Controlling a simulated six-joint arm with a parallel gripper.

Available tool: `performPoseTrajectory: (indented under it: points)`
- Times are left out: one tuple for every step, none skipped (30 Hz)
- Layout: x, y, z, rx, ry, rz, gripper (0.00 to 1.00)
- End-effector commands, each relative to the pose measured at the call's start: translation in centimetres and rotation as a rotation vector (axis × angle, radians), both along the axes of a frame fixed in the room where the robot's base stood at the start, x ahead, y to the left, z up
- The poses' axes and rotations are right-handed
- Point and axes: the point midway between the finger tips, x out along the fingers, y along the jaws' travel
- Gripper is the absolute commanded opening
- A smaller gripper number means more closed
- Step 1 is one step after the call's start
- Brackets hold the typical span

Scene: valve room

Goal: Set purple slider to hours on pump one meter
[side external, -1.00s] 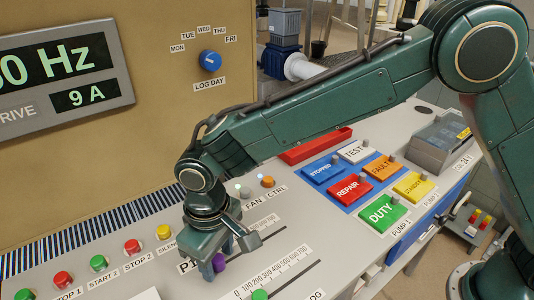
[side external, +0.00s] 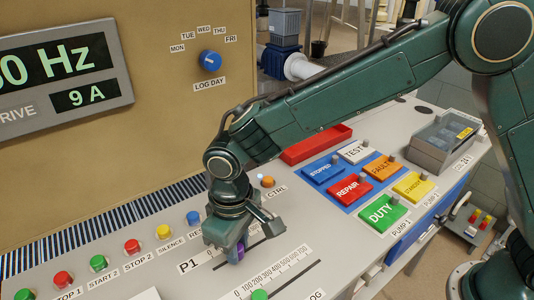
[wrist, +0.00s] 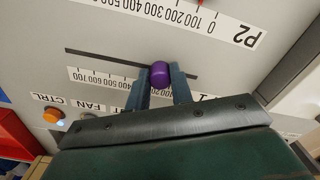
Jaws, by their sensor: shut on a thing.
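The purple slider knob (side external: 238,251) sits on the P1 slot, a dark line beside a printed scale running from 0 to 700. My gripper (side external: 238,247) is shut on the knob from above. In the wrist view the purple knob (wrist: 160,73) is between the two fingertips, with the slot (wrist: 100,59) running on to the left toward 700. The fingers cover part of the P1 scale, so the exact mark at the knob cannot be read. No hours reading for pump one is legible in these views.
Several coloured push buttons (side external: 132,246) line the panel's left. Coloured status tags such as DUTY (side external: 382,212), a red tray (side external: 316,145) and a grey box (side external: 440,142) lie to the right. A blue dial (side external: 210,61) is on the wall.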

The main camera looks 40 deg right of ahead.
Motion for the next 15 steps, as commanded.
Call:
performPoseTrajectory:
  points:
    - [0.1,-0.8,0.1,0.001,-0.003,-0.004,0.0]
    - [0.1,-1.2,0.1,0.001,-0.003,-0.005,0.0]
    - [0.1,-1.7,0.1,0.001,-0.002,-0.004,0.0]
    - [0.1,-1.9,0.1,0.001,-0.002,-0.003,0.0]
    - [0.1,-2.1,0.1,0.001,-0.003,-0.002,0.0]
    - [0.1,-2.2,0.1,0.002,-0.004,-0.002,0.0]
    - [0.1,-2.3,0.1,0.002,-0.004,-0.002,0.0]
    - [0.1,-2.3,0.1,0.002,-0.004,-0.001,0.0]
    - [0.1,-2.3,0.1,0.002,-0.004,-0.001,0.0]
    - [0.1,-2.3,0.1,0.002,-0.004,-0.001,0.0]
    - [0.1,-2.3,0.1,0.002,-0.004,-0.001,0.0]
    - [0.1,-2.3,0.1,0.002,-0.004,-0.001,0.0]
    - [0.1,-2.3,0.1,0.002,-0.004,-0.001,0.0]
    - [0.1,-2.3,0.1,0.002,-0.004,-0.001,0.0]
    - [0.1,-2.2,0.1,0.002,-0.004,-0.001,0.0]
